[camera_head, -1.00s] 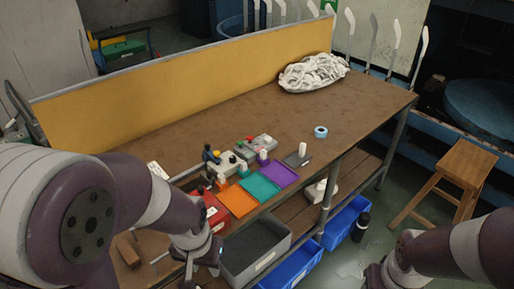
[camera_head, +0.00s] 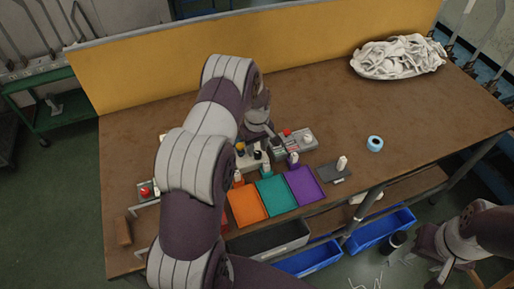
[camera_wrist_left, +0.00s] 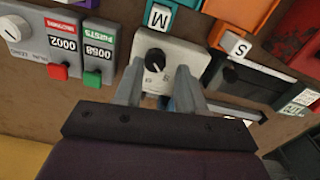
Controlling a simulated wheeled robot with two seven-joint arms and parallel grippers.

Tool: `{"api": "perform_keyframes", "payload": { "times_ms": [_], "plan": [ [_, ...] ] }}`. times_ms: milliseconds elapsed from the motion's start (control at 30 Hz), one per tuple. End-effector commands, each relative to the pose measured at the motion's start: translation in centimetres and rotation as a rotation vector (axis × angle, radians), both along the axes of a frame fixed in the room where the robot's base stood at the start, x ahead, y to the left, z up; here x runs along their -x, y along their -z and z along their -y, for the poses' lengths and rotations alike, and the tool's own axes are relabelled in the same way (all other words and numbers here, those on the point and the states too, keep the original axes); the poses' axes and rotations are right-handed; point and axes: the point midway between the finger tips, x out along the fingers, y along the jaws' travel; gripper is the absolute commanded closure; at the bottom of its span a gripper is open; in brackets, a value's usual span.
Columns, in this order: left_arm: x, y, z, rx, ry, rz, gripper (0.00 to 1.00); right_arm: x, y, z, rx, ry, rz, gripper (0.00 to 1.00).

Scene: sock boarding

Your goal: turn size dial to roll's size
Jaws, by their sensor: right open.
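The size dial (camera_wrist_left: 155,61) is a black knob with a white pointer line on a pale box (camera_wrist_left: 180,55) in the left wrist view. My left gripper (camera_wrist_left: 160,80) is open, with one finger toward each side of the dial and visible gaps to the knob. In the head view my left gripper (camera_head: 258,130) is over the small devices and mostly hidden by its arm. A blue-and-white roll (camera_head: 375,143) lies on the table to the right; its size cannot be read. My right gripper (camera_head: 440,268) is low at the right, off the table, its jaws hard to see.
Orange (camera_head: 247,204), teal (camera_head: 276,194) and purple (camera_head: 304,185) trays line the table's front edge. Red (camera_wrist_left: 62,45) and green (camera_wrist_left: 98,52) counters stand beside the dial box. Tags M (camera_wrist_left: 159,16) and S (camera_wrist_left: 239,47) are close by. White socks (camera_head: 400,57) are heaped far right.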

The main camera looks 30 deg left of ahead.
Motion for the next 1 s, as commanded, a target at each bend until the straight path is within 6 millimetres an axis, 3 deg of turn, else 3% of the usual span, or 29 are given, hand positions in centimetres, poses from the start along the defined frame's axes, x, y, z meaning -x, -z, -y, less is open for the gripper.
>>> {"api": "perform_keyframes", "payload": {
  "times_ms": [200, 467, 500, 600, 1000],
  "plan": [
    [-0.1, 2.4, 0.0, -0.001, 0.001, 0.001, 0.60, 0.0, -0.5, 0.0, 0.000, 0.000, 0.000, 0.52],
    [-0.1, 2.6, 0.0, 0.000, 0.002, 0.001, 0.60, 0.0, -0.4, 0.0, 0.000, 0.000, 0.000, 0.52],
    [-0.1, 2.6, 0.0, 0.000, 0.002, 0.001, 0.73, 0.0, -0.4, 0.0, 0.000, 0.000, 0.000, 0.52],
    [-0.1, 2.5, 0.0, 0.000, 0.002, 0.001, 1.00, 0.0, -0.4, 0.0, 0.000, 0.000, 0.000, 0.52],
    [-0.1, 2.6, 0.0, -0.001, 0.061, 0.002, 1.00, 0.0, -0.1, 0.0, 0.000, 0.000, 0.000, 0.52]
  ]
}}
